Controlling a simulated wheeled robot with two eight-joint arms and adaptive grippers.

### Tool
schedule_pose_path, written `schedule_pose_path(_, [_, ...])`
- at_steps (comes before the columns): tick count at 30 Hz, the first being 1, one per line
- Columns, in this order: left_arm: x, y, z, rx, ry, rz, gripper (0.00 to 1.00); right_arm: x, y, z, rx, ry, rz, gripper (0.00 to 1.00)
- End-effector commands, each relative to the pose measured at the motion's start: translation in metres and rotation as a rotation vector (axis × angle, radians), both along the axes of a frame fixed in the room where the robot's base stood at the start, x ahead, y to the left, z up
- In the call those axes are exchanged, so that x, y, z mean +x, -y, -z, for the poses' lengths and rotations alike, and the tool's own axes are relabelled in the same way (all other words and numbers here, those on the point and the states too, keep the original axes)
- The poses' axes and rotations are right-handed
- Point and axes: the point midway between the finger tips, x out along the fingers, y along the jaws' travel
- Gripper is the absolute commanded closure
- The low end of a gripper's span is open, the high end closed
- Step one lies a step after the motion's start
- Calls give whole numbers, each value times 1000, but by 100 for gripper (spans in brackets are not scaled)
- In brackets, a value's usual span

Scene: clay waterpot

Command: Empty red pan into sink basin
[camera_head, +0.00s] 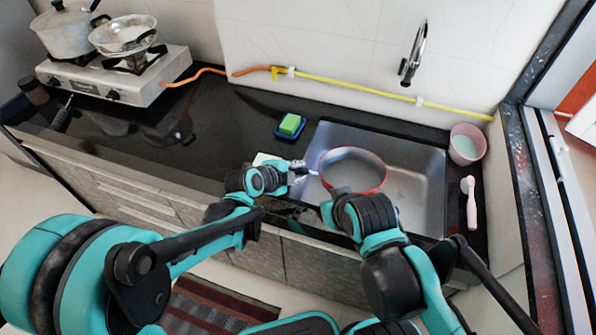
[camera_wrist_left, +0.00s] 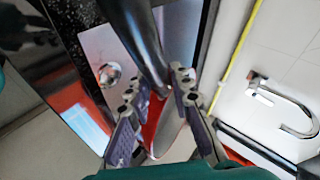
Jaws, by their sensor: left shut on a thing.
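The red pan (camera_head: 353,189) hangs over the left part of the sink basin (camera_head: 418,180). Its red rim and grey inside show in the head view; whether anything is in it I cannot tell. My left gripper (camera_head: 302,172) is at the pan's left side, shut on its handle. In the left wrist view, the fingers of my left gripper (camera_wrist_left: 156,84) stand either side of the black handle (camera_wrist_left: 139,38), with red pan surface (camera_wrist_left: 152,122) between them. My right arm's end is in front of the pan's near side; its fingers are not clearly visible.
A green sponge on a blue dish (camera_head: 290,125) lies left of the sink. The faucet (camera_head: 413,55) is behind. A stove (camera_head: 115,80) with pots is far left; the dark counter between is mostly clear.

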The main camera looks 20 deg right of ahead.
Motion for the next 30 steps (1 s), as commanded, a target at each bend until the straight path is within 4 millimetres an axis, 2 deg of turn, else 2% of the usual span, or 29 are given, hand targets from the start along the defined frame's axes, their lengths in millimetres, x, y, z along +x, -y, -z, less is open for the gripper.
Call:
schedule_pose_path(15, [0,0,-47,-30,161,-1,100,0,0,-17,0,0,0,100])
schedule_pose_path(30, [0,0,-49,-31,171,-1,100,0,0,-17,0,0,0,100])
